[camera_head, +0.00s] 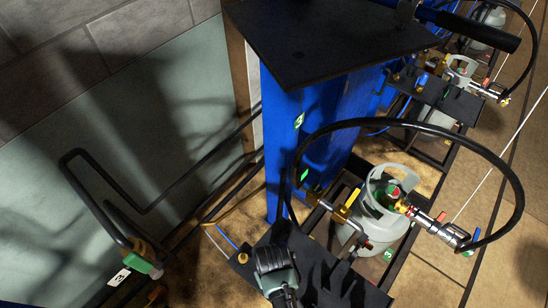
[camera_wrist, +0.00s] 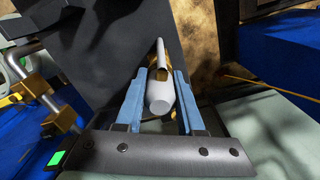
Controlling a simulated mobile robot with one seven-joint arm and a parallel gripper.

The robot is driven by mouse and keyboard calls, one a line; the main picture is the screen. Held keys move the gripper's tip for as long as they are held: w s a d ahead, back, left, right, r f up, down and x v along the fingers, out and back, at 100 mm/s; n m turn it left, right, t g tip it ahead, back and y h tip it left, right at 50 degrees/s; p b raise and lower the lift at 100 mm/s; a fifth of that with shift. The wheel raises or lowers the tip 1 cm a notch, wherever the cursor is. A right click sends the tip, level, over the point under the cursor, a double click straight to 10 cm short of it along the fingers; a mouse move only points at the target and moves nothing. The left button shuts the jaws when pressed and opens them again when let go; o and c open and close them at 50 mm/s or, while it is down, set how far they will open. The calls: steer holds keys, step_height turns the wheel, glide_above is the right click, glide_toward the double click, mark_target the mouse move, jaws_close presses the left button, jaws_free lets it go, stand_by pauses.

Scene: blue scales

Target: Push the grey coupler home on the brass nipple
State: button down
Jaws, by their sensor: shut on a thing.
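In the wrist view, the grey coupler (camera_wrist: 160,97) is a pale, smooth cylinder between the two blue fingers of my gripper (camera_wrist: 160,82). The fingers are shut on its sides. A brass part (camera_wrist: 162,74) shows beyond the coupler and lines up roughly with it. I cannot tell whether this is the nipple, or how far the coupler sits on it. In the head view, a dark grey-green part of my arm (camera_head: 276,270) is at the bottom centre. It hides the fingers, and the coupler does not show there.
A brass fitting with a bent steel pipe (camera_wrist: 44,92) stands left of the fingers in the wrist view. In the head view, a blue column (camera_head: 283,150) stands behind my arm. A grey gas cylinder (camera_head: 385,222) and a looping black hose (camera_head: 500,165) are to the right.

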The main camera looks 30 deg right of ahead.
steer(key=shift+f+b, duration=0.65)
steer(key=shift+f, duration=0.35)
steer(key=shift+c, duration=2.2)
jaws_free()
steer(key=shift+r, duration=0.1)
step_height(320, 180, up, 13)
steer(key=shift+f+p, duration=0.1)
steer(key=shift+p, duration=0.25)
steer(key=shift+w, duration=0.1)
